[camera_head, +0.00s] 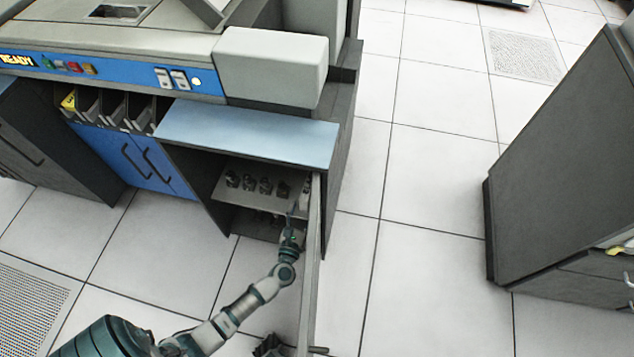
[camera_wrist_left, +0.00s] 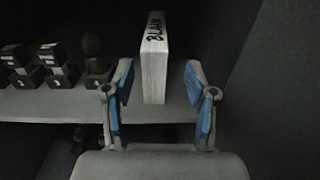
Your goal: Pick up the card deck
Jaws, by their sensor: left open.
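The card deck (camera_wrist_left: 154,62) is a pale upright block with "BLANK" in black letters on its narrow face. It stands on a cabinet shelf in the left wrist view. My left gripper (camera_wrist_left: 158,95) is open, with one blue-padded finger on each side of the deck's lower part and visible gaps to both sides. In the head view my left gripper (camera_head: 293,214) reaches into the open cabinet at the shelf's right end. The deck is hard to make out there.
Several dark objects stand along the shelf (camera_head: 232,194), left of the deck; they also show in the left wrist view (camera_wrist_left: 52,62). The open cabinet door (camera_head: 311,265) is close to the right of my left arm. Open tiled floor lies right of the cabinet.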

